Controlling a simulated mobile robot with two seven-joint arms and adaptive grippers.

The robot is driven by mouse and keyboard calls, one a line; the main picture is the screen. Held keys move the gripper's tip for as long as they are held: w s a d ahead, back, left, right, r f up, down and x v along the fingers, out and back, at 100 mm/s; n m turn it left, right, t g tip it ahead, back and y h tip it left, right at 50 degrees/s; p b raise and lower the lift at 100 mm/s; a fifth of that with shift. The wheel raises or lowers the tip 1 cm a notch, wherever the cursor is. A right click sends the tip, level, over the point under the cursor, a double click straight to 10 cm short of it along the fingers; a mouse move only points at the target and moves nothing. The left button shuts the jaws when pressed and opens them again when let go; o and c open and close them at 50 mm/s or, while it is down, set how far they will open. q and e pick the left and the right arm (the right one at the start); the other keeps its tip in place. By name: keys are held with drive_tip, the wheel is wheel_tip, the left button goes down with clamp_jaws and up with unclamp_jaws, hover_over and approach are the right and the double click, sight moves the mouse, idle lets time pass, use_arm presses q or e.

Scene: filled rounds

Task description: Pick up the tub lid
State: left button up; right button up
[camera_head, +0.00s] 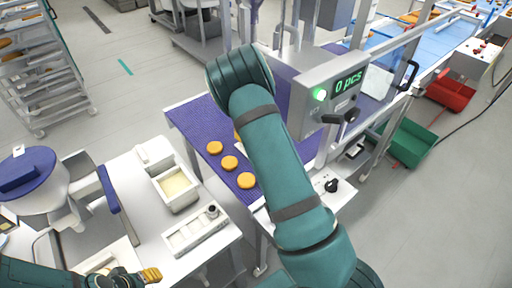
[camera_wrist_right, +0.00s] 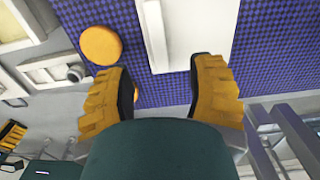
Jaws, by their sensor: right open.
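A pale flat piece with a raised strip (camera_wrist_right: 190,30) lies ahead of my right gripper (camera_wrist_right: 164,75) in the right wrist view, over the purple belt. I cannot tell for sure whether it is the tub lid. My left gripper (camera_head: 150,274) shows only partly at the bottom left.
Orange rounds (camera_head: 229,163) lie on the purple belt (camera_head: 190,117). A counter box (camera_head: 330,95) reading "0 pcs" stands right of my arm. Green (camera_head: 408,144) and red (camera_head: 450,90) bins stand right.

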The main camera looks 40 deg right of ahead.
wheel_tip(320, 180, down, 3)
drive_tip(key=shift+f, duration=0.1)
drive_tip(key=shift+o, duration=0.2)
drive_tip(key=shift+s+a+f+p, duration=0.1)
drive_tip(key=shift+f+p, duration=0.2)
drive_tip(key=shift+f, duration=2.25)
clamp_jaws()
